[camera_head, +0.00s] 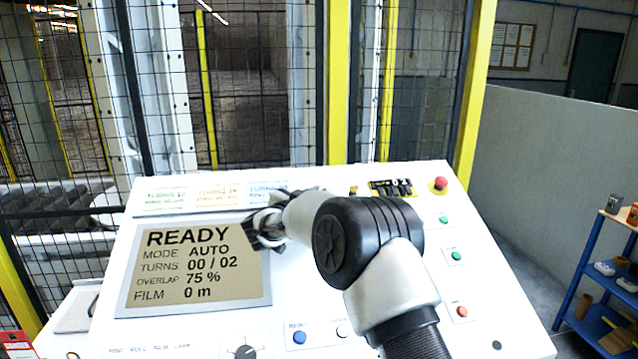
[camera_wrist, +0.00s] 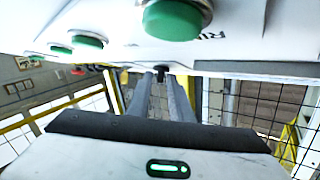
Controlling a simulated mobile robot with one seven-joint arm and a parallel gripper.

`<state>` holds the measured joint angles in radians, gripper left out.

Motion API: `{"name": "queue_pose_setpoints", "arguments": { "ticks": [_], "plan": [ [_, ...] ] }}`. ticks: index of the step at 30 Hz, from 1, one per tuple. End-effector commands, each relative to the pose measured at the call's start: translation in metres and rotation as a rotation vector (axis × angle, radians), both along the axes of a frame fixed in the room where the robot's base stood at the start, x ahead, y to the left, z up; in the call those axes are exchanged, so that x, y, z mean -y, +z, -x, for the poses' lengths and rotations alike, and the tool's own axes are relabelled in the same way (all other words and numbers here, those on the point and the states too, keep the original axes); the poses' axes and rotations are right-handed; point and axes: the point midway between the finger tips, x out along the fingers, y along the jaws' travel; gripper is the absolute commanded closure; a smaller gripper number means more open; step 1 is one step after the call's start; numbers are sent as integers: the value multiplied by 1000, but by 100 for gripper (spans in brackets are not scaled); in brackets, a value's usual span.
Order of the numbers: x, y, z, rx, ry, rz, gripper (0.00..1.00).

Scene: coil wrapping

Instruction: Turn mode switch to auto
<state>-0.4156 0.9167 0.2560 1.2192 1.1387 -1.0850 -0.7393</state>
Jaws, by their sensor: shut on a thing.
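The control panel's screen (camera_head: 195,262) reads READY, MODE AUTO, TURNS 00 / 02, OVERLAP 75 %, FILM 0 m. In the wrist view, the two grey fingers of my gripper (camera_wrist: 163,84) reach to the panel's edge and are close together. A small dark knob (camera_wrist: 161,71) shows at their tips, and the gripper is shut on it. It appears to be the mode switch, but its label and pointer are hidden.
A red mushroom button (camera_head: 439,183) and green buttons (camera_head: 456,256) line the panel's right side. A dark rotary knob (camera_head: 245,352) and a blue button (camera_head: 299,337) sit along the bottom. A mesh fence (camera_head: 250,90) stands behind. A blue shelf (camera_head: 590,275) stands at right.

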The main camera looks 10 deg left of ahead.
Motion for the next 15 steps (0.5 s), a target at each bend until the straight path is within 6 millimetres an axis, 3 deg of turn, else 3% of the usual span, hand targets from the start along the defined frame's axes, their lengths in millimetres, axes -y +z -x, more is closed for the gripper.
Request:
{"name": "queue_pose_setpoints", "arguments": {
  "ticks": [15],
  "plan": [
    [-2,0,-1,-10,-82,-36,100]
  ]
}}
